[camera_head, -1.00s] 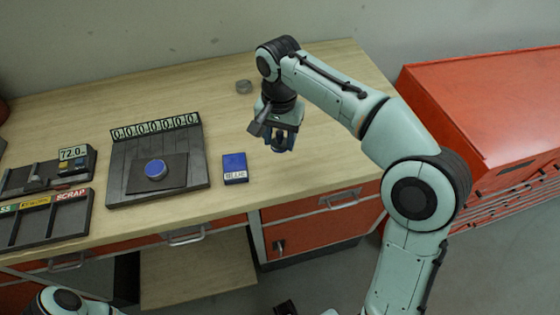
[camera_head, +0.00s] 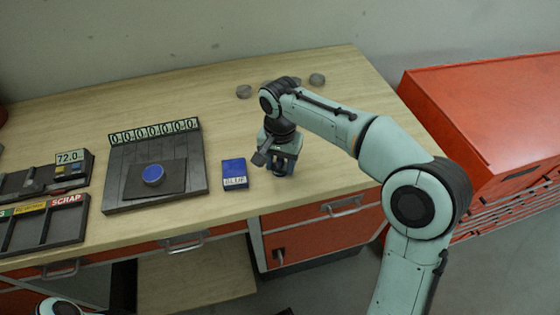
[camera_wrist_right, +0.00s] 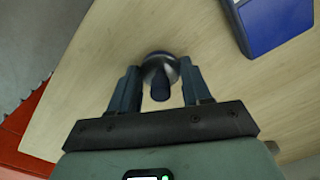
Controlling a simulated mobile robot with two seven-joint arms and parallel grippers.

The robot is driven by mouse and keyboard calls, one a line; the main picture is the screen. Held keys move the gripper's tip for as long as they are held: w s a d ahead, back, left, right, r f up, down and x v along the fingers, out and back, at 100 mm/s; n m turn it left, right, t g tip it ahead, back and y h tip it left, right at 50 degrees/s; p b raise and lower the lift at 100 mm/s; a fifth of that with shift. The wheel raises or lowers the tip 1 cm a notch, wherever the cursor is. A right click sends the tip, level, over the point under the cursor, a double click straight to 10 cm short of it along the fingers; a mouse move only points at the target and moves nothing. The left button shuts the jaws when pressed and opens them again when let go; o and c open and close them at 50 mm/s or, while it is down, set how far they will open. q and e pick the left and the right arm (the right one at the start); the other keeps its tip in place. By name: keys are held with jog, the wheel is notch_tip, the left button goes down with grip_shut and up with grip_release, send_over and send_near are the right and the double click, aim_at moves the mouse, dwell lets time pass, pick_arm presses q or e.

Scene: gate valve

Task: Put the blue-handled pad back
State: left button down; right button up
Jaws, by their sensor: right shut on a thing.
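In the right wrist view, the pad (camera_wrist_right: 160,66) is a round grey piece with a dark blue handle, between the fingertips of my right gripper (camera_wrist_right: 160,86). The right gripper (camera_head: 280,166) is shut on it. In the head view it points down over the bench, right of a blue box (camera_head: 234,172) with a white label reading BLUE. The box also shows at the top right of the wrist view (camera_wrist_right: 280,20). In the head view the pad is mostly hidden by the gripper, and I cannot tell whether it touches the bench. My left gripper is not in view.
A dark fixture (camera_head: 117,178) with a counter row and a blue-topped round piece (camera_head: 153,175) stands left of the box. A sorting tray (camera_head: 66,228) and a 72.0 display (camera_head: 70,156) lie further left. Two grey discs (camera_head: 244,91) (camera_head: 317,79) lie behind. A red cabinet (camera_head: 460,95) stands right.

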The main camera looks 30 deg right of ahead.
aim_at(280, 159)
jog(key=o, duration=0.9)
jog(key=shift+o, duration=0.2)
jog(key=shift+r, duration=0.1)
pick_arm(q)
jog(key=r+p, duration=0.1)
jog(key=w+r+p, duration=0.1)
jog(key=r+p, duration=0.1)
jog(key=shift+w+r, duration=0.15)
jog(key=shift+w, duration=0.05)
pick_arm(e)
notch_tip(280, 159, up, 12)
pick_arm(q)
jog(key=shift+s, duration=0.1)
